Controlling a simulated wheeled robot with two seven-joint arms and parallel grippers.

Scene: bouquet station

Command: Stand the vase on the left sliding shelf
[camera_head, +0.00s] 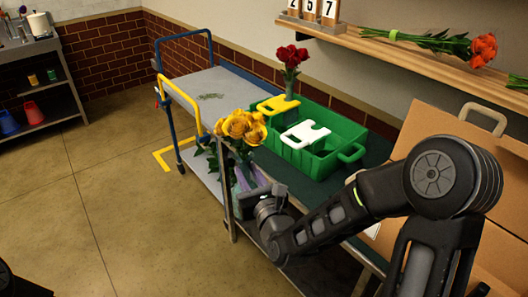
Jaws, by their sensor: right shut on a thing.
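My right gripper (250,195) is shut on the vase (241,178), just in front of the table's near left corner. The vase looks like pale, clear glass. It holds yellow roses (241,128) with green leaves and looks close to upright. The gripper partly hides its lower part, and I cannot tell whether its base touches anything. A grey lower shelf (203,176) shows left of the vase, under the trolley top; I cannot tell whether it is the left sliding shelf. My left gripper is not in view.
A green crate (318,160) with yellow and white pieces stands on the table. Red roses (291,56) stand behind it. A blue trolley (209,82) with a yellow rail (179,92) is at the left. A cardboard box (455,130) is at the right. Floor at left is clear.

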